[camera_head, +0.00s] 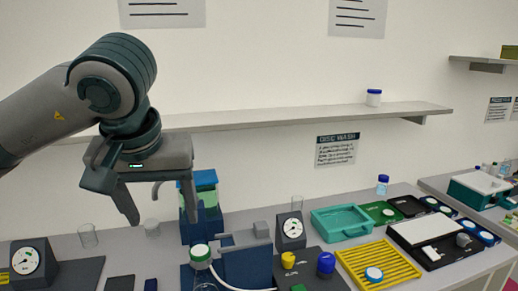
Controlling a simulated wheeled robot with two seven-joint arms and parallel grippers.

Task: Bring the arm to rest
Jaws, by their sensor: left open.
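My left arm comes in from the left. Its gripper (160,205) points down above the left part of the bench (130,262), in front of the wall. The two fingers are apart and nothing shows between them. The fingers are above the bench surface, near a clear glass (87,236) and in front of a blue-green stand (204,205). Whether a finger touches the stand I cannot tell. My right gripper does not show.
A blue rig (247,264) and a dial gauge (291,231) stand right of the gripper. Another dial gauge (26,261) is at the far left. A teal tray (341,223) and yellow rack (378,268) lie to the right. A wall shelf (290,115) runs behind the arm.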

